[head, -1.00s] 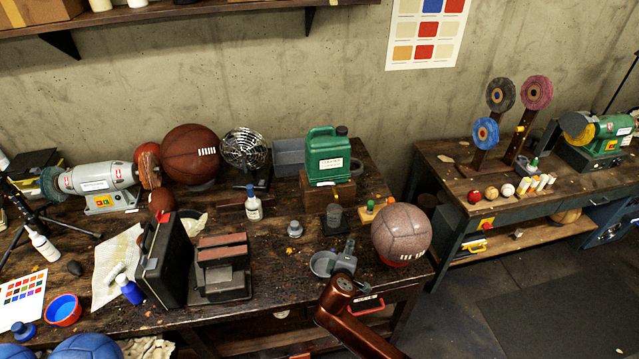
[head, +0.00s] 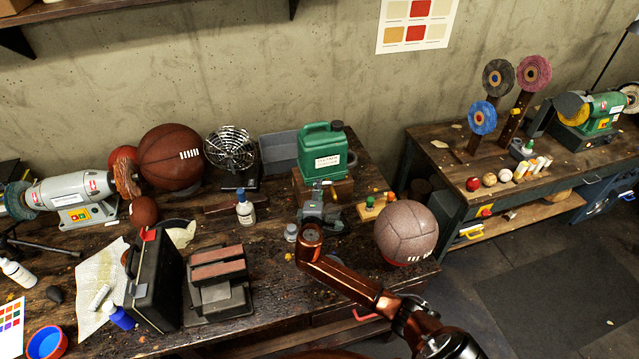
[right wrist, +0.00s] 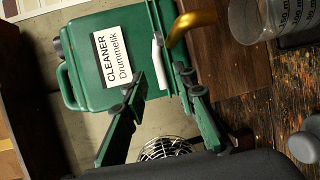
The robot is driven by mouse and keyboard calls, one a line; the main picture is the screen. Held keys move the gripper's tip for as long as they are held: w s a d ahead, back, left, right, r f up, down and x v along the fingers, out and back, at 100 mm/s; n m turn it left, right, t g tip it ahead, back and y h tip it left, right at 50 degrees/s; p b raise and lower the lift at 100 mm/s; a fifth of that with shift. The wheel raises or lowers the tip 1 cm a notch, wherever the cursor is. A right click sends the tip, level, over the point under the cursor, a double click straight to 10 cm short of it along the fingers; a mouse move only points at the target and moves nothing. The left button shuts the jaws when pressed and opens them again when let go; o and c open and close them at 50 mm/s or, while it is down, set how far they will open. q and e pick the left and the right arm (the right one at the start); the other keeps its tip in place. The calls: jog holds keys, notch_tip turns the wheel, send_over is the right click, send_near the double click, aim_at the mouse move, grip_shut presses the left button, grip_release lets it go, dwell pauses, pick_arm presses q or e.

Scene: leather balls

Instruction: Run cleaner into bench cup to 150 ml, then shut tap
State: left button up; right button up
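The green cleaner jerrycan (head: 322,158) stands on a wooden block at the bench's back right. Its label reads CLEANER in the right wrist view (right wrist: 118,58). A curved brass tap spout (right wrist: 190,24) shows near the can there, beside a white strip (right wrist: 158,62). The clear bench cup (right wrist: 268,24), with ml marks, is partly in view at the upper right of the wrist view; its fill level is unclear. My right gripper (head: 318,194) is in front of the can and hides the cup in the head view. Its fingers (right wrist: 156,84) are apart and empty. My left gripper is out of view.
A brownish-grey ball (head: 406,232) sits right of my right gripper, near a small wooden board with coloured knobs (head: 374,207). A white bottle (head: 245,210), a small grey-capped item (head: 291,232) and a vise-like block (head: 218,278) stand to the left.

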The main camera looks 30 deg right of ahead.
jog(key=x, duration=0.3)
jog(key=shift+w+f, duration=0.15)
jog(key=shift+w, duration=0.1)
jog(key=shift+w+d, duration=0.1)
jog(key=shift+d, duration=0.1)
grip_shut()
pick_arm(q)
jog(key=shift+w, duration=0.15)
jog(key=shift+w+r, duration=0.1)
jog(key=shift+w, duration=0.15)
